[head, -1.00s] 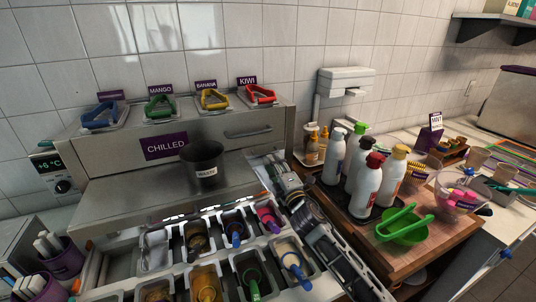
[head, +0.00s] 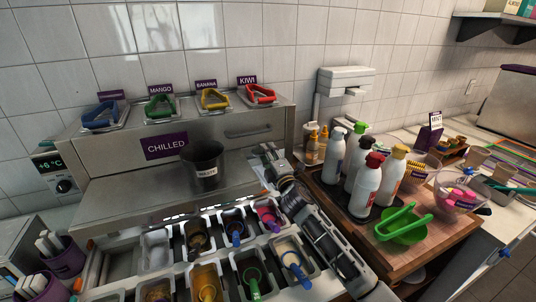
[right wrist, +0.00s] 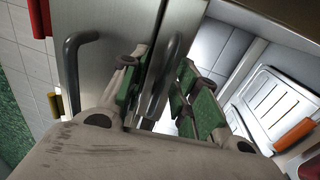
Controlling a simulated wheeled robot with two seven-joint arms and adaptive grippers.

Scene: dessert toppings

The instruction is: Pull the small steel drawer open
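The steel unit with the purple CHILLED sign (head: 166,146) stands against the wall. Its front has a dark bar handle (head: 249,132), and no gap shows around that front in the head view. My right gripper (head: 268,152) is just below and right of this handle. In the right wrist view, one dark handle (right wrist: 78,60) is on the steel panel, left of the fingers. A second dark bar (right wrist: 167,75) lies between the green-padded fingers of my right gripper (right wrist: 160,85). The fingers look apart, with the bar not clearly clamped. My left gripper is out of view.
A dark waste bin (head: 203,165) stands on the steel ledge left of my gripper. Topping tubs (head: 233,228) lie in front.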

